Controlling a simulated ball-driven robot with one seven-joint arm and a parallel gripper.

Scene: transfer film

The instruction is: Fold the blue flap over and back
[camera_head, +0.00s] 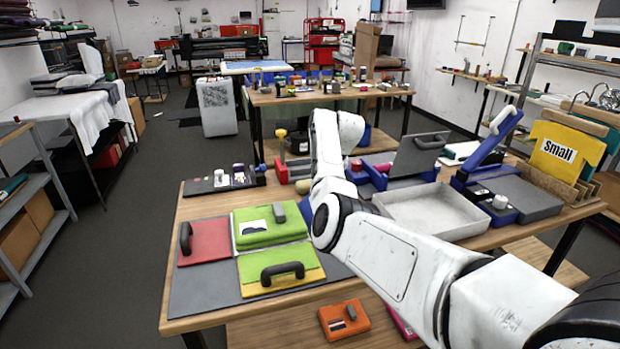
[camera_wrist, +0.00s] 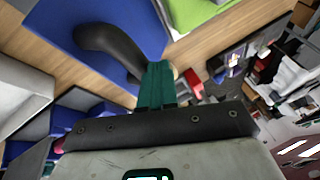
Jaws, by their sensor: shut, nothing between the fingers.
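In the wrist view the blue flap (camera_wrist: 65,22) fills the upper left, with a black arched handle (camera_wrist: 108,46) on it. My gripper (camera_wrist: 158,68) has teal fingers that are together, with nothing between them. The fingertips are beside the right end of the handle in the picture; I cannot tell if they touch.
A grey tray (camera_head: 432,212) is on the table right of my arm. Blue-based presses (camera_head: 487,150) and a yellow "Small" shirt (camera_head: 565,150) stand further right. A black rack (camera_head: 208,185) is behind the mat. An orange box (camera_head: 343,319) is below the front edge.

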